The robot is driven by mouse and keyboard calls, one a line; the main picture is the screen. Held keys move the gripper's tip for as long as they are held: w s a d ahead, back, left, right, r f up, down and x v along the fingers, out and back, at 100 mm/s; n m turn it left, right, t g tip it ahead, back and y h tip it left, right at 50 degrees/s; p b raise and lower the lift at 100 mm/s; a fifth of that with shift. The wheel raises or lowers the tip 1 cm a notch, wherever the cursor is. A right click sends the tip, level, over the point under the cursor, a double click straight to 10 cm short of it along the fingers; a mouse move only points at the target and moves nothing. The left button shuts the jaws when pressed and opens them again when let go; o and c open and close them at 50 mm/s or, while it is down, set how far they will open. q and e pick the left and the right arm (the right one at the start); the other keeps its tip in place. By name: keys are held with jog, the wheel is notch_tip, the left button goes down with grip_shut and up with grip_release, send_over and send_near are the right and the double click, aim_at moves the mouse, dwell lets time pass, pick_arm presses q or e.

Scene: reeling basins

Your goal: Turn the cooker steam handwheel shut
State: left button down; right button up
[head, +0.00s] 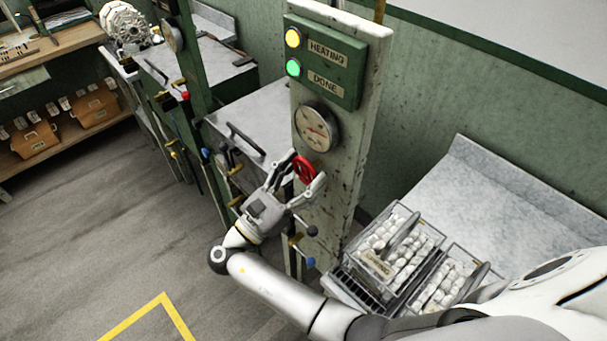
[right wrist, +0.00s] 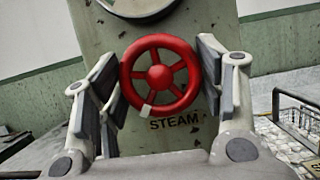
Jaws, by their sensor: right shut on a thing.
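The red steam handwheel (head: 304,169) is on the front of a worn pale panel (head: 345,130), below a round gauge. In the right wrist view the handwheel (right wrist: 160,76) has several spokes, a pale mark at its lower left rim and the label STEAM (right wrist: 175,122) beneath it. My right gripper (head: 297,174) is at the handwheel, one finger on each side of it. In the right wrist view the fingers (right wrist: 163,82) flank the rim left and right, and the gripper is shut on it. My left gripper is not in view.
The gauge (head: 317,127) sits above the handwheel. Above it a green box (head: 325,62) has lit lamps by HEATING and DONE. Wire baskets of white cocoons (head: 395,250) stand at the lower right. Levers with coloured knobs (head: 311,230) stick out near my right gripper. The floor at left is clear.

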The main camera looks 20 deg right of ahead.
jog(key=o, duration=1)
